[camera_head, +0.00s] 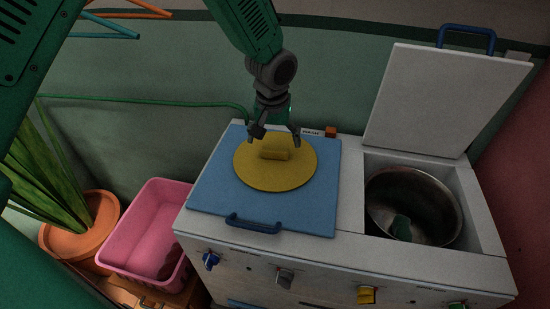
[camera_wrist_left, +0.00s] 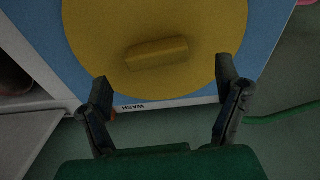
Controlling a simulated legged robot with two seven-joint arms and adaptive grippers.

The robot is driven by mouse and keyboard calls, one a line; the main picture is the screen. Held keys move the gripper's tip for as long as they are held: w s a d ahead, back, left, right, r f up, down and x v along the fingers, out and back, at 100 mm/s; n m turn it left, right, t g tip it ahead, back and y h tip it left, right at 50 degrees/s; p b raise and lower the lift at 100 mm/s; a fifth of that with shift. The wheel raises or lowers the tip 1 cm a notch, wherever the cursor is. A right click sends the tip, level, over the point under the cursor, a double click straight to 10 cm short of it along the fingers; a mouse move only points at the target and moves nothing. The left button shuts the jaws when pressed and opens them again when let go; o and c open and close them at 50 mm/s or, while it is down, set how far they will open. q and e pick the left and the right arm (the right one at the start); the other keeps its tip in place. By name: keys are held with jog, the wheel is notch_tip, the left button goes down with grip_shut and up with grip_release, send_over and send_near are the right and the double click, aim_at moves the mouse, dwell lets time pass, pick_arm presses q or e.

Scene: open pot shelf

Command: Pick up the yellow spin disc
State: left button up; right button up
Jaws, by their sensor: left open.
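The yellow spin disc (camera_head: 262,177) lies flat on the closed blue lid (camera_head: 210,188) of the left side of a white twin-tub washer. A raised yellow block handle (camera_head: 275,149) stands at its centre. My left gripper (camera_head: 274,138) is open over the disc's far edge, with its fingers either side of the handle's line. In the left wrist view the disc (camera_wrist_left: 100,60) and its handle (camera_wrist_left: 157,54) sit beyond the open fingertips of the left gripper (camera_wrist_left: 168,92). Nothing is between the fingers. My right gripper does not show.
The washer's right lid (camera_head: 430,100) stands open over a metal tub (camera_head: 440,215) with a dark green item (camera_head: 401,228) inside. A pink basket (camera_head: 150,225) and a potted plant (camera_head: 75,235) stand at left. A green hose (camera_head: 150,102) runs along the wall.

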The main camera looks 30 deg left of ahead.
aim_at(275, 149)
pick_arm(q)
notch_tip(275, 149, down, 4)
jog(key=shift+w+d+f, duration=0.1)
jog(key=shift+w+f, duration=0.05)
jog(key=shift+f, duration=0.1)
jog(key=c, duration=1.3)
jog(key=shift+o, duration=0.2)
